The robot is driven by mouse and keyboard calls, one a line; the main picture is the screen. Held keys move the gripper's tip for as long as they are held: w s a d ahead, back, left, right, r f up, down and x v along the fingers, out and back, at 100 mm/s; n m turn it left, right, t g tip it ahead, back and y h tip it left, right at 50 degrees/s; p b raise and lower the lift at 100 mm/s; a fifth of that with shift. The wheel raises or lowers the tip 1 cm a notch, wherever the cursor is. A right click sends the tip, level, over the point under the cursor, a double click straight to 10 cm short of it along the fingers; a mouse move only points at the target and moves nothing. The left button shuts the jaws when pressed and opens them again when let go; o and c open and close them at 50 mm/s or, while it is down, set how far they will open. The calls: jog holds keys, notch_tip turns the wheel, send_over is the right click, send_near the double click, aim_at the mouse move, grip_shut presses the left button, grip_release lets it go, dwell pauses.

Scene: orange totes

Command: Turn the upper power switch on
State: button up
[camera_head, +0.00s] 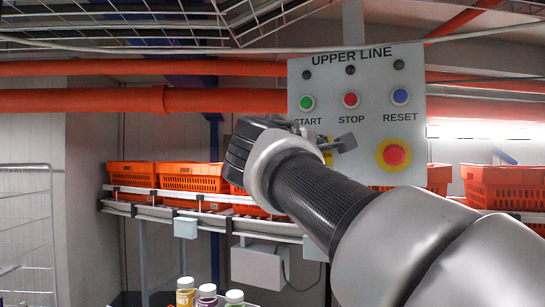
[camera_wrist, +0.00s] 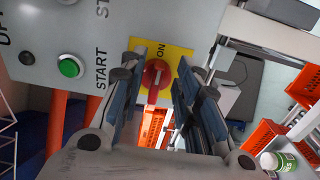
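The grey "UPPER LINE" panel (camera_head: 365,125) faces me in the head view. Its red rotary power switch (camera_wrist: 154,78) sits on a yellow plate (camera_wrist: 178,54) marked ON in the wrist view. The switch handle runs roughly up and down in that picture, and I cannot tell its setting. My gripper (camera_wrist: 160,60) is open, with one finger on each side of the switch and gaps visible to both. Its depth relative to the knob is unclear. In the head view my gripper (camera_head: 335,143) is in front of the panel's lower left and hides the switch; a bit of the yellow plate shows.
Above are a green START button (camera_head: 306,103), a red STOP button (camera_head: 351,100) and a blue RESET button (camera_head: 401,97). A red emergency button (camera_head: 394,155) is at lower right. Orange totes (camera_head: 192,178) stand on a conveyor (camera_head: 160,211) behind. Bottles (camera_head: 207,294) are below.

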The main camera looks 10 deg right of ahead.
jog(key=v, duration=1)
jog(key=shift+s, duration=0.25)
jog(key=shift+a, duration=0.1)
jog(key=s+d+f+m+g+y+b, duration=0.1)
jog(key=s+d+f+g, duration=0.15)
jog(key=f, duration=0.55)
jog(key=s+d+f+m+g+y+b, duration=0.1)
jog(key=s+d+f+g, duration=0.15)
jog(key=f, duration=0.65)
jog(key=s+d+f+m+g+y+b, duration=0.1)
jog(key=s+d+f+m+b, duration=0.15)
jog(key=f, duration=0.55)
jog(key=s+a+f+m+g+y+b, duration=0.1)
jog(key=s+f+m+y, duration=0.1)
jog(key=s+f, duration=0.3)
jog(key=s+a+f+m+g+y+b, duration=0.1)
jog(key=s+f, duration=0.5)
jog(key=f, duration=0.7)
jog(key=s+a+f+m+g+y, duration=0.1)
jog(key=s+f+m+g+y, duration=0.2)
jog(key=s+f, duration=0.3)
notch_tip(320, 180, down, 4)
jog(key=shift+f+m+b, duration=0.1)
jog(key=shift+m+b, duration=0.3)
jog(key=shift+m, duration=0.25)
jog(key=shift+s+a, duration=0.1)
